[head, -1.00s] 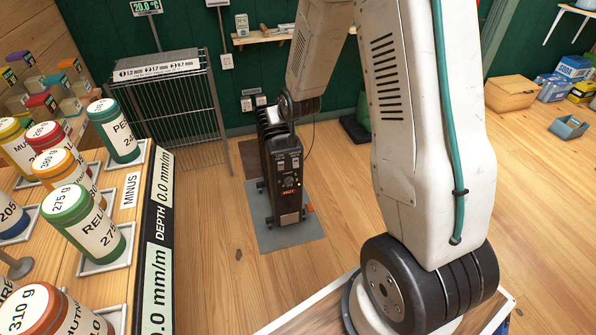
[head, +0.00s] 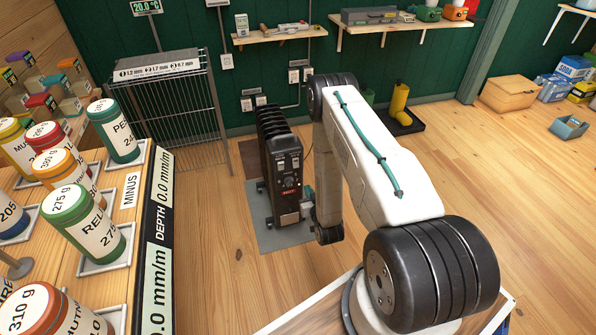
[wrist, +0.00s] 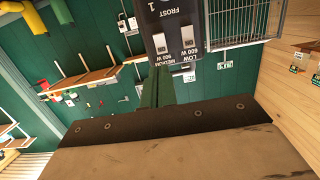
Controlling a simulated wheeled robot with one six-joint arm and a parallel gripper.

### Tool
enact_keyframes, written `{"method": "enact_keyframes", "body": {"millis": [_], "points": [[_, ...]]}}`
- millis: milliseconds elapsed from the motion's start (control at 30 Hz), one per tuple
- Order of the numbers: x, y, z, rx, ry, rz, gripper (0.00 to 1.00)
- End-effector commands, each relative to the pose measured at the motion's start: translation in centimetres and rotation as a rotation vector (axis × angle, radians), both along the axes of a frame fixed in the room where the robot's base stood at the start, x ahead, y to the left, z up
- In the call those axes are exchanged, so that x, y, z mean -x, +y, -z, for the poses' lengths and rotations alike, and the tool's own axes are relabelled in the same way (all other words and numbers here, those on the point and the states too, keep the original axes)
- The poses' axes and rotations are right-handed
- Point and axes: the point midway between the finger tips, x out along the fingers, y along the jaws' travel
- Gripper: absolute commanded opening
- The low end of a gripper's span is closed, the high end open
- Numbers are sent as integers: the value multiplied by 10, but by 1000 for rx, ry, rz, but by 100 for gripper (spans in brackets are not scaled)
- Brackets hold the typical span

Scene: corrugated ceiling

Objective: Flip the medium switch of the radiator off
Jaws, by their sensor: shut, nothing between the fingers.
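The black radiator (head: 276,150) stands on a grey mat, its control panel (head: 288,174) facing me. In the wrist view the panel (wrist: 172,20) appears upside down at the top, with two pale switches. The medium switch (wrist: 160,43) is the left one there, above its MEDIUM label; the low switch (wrist: 187,45) is beside it. I cannot tell their on or off positions. My gripper (wrist: 158,72) has its green fingers shut and empty, tips close to the MEDIUM label; contact is unclear. In the head view my gripper (head: 307,194) is at the panel's right side, partly hidden by the wrist.
A wire rack (head: 170,105) stands left of the radiator. A shelf with jars (head: 85,225) fills the left foreground. Yellow boots (head: 400,100) stand on a dark tray behind my arm.

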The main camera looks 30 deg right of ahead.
Motion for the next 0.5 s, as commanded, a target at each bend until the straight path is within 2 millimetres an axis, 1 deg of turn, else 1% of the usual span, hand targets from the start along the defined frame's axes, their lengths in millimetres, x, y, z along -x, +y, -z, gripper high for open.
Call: {"method": "enact_keyframes", "body": {"millis": [333,433,500], "points": [[0,0,0,1,-3,0,0],[-6,-2,1,1,-2,0,0],[-14,-4,2,1,-5,0,0]]}}
